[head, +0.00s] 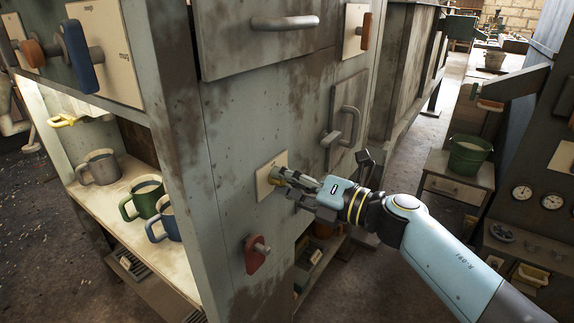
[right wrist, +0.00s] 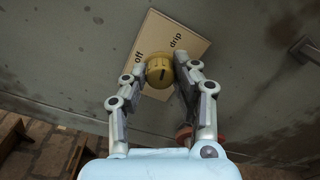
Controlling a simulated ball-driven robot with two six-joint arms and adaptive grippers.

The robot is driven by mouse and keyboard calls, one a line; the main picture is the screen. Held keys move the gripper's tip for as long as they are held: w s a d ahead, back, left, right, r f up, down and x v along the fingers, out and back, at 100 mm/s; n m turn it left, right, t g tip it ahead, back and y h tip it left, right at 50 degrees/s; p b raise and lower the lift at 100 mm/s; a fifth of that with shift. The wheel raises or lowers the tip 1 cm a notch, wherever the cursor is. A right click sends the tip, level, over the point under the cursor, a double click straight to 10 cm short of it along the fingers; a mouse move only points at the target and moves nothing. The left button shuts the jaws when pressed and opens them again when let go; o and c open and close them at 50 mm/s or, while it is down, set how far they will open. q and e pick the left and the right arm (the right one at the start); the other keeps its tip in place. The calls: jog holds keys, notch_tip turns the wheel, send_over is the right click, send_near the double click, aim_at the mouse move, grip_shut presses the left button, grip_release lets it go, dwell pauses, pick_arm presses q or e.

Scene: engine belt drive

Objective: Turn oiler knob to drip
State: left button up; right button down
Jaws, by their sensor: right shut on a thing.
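The oiler knob is a small round yellow knob (right wrist: 159,70) on a cream label plate (right wrist: 184,48) marked "off" on the left and "drip" on the right. A dark mark shows on its face, but I cannot tell exactly which word it points to. In the head view the label plate (head: 266,176) is on the grey-green cabinet side, with the knob partly hidden by my fingers. My right gripper (head: 284,177) is shut on the knob, one finger on each side in the right wrist view. My left gripper is not in view.
A red lever (head: 257,254) sticks out below the plate. A metal handle (head: 341,126) is to its upper right. A drawer (head: 262,40) is above. Mugs (head: 140,195) stand on the open shelf at left. A green bucket (head: 467,155) is further right.

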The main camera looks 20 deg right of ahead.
jog(key=shift+m+p, duration=1.1)
jog(key=shift+m, duration=0.3)
jog(key=c, duration=1)
grip_release()
jog(key=v, duration=1.2)
jog(key=shift+d+f, duration=0.1)
jog(key=shift+d, duration=0.05)
